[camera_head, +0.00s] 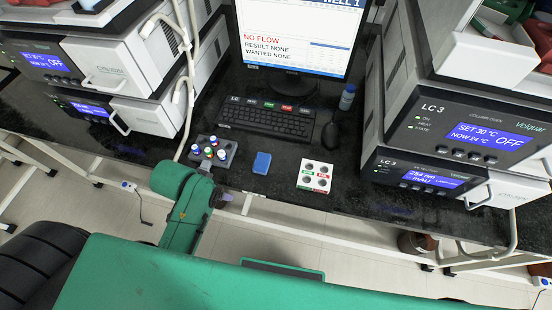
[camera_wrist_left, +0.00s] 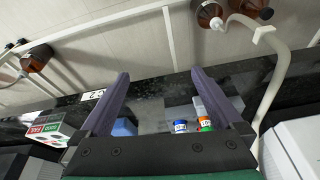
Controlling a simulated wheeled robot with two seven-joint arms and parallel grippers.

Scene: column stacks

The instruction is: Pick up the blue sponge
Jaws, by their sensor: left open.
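The blue sponge (camera_head: 262,163) lies flat near the front edge of the black bench, between a vial rack and a white holder. In the left wrist view the sponge (camera_wrist_left: 124,127) shows beyond the left-hand finger, partly hidden by it and the gripper body. My left gripper (camera_head: 228,197) is in front of the bench edge, left of and nearer than the sponge, apart from it. Its two purple fingers (camera_wrist_left: 158,76) are open with nothing held between them. My right gripper is not in view.
A grey rack with several capped vials (camera_head: 211,152) stands left of the sponge. A white holder with red and green labels (camera_head: 314,176) is to its right. A keyboard (camera_head: 266,121), mouse (camera_head: 330,135) and blue bottle (camera_head: 347,97) lie behind. Instrument stacks flank the bench.

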